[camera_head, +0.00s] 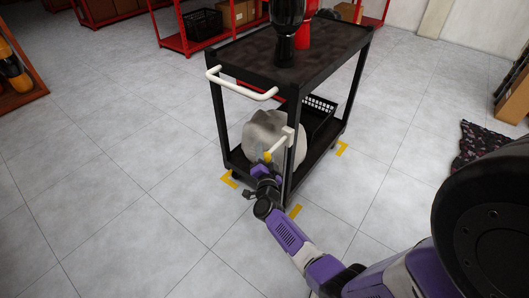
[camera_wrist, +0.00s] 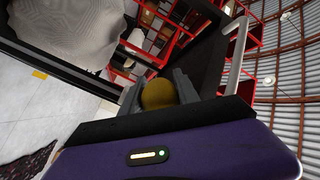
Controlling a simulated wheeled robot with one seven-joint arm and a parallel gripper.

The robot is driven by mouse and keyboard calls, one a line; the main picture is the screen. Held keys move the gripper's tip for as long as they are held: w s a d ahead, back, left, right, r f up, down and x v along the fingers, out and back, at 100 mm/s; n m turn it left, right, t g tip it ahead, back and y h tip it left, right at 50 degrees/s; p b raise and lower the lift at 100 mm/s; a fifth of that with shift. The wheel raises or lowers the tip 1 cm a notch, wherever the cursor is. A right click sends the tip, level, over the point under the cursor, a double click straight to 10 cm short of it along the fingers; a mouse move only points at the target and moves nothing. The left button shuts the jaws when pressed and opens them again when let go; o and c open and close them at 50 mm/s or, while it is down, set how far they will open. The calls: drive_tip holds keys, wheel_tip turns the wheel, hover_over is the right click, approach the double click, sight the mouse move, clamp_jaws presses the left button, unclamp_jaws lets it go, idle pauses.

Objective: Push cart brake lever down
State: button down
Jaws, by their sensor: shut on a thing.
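The black two-tier cart (camera_head: 336,48) stands in the middle of the head view. Its brake lever (camera_head: 279,144) is a pale bar on the near corner post, angled down to the left, with a yellow knob at its end. My gripper (camera_head: 266,162) is at that knob, low beside the cart. In the wrist view the yellow knob (camera_wrist: 158,95) sits between the two fingers of my gripper (camera_wrist: 158,90), which is shut on it. The fingers partly hide the knob and lever.
A pale handle (camera_head: 240,88) juts from the cart's end. A pale lumpy bag (camera_head: 262,132) and a black crate (camera_head: 320,116) are on the lower shelf. Floor to the left is clear.

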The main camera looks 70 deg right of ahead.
drive_tip(key=shift+s+d+f+n+t+h+b, duration=0.15)
drive_tip(key=shift+f+n+t+h+b, duration=0.55)
drive_tip(key=shift+b, duration=1.7)
drive_tip(key=shift+w+d+f+n+g+h+b, duration=0.1)
drive_tip(key=shift+d+f+n+b, duration=0.25)
drive_tip(key=shift+f+b, duration=1.35)
drive_tip(key=shift+s+d+f+n+t+h+b, duration=0.15)
drive_tip(key=shift+n+t+h+b, duration=0.35)
drive_tip(key=shift+b, duration=2.55)
drive_tip(key=c, duration=0.9)
unclamp_jaws()
drive_tip(key=p+v, duration=0.1)
drive_tip(key=v, duration=0.6)
drive_tip(key=shift+s+a, duration=0.15)
drive_tip(key=shift+a, duration=0.15)
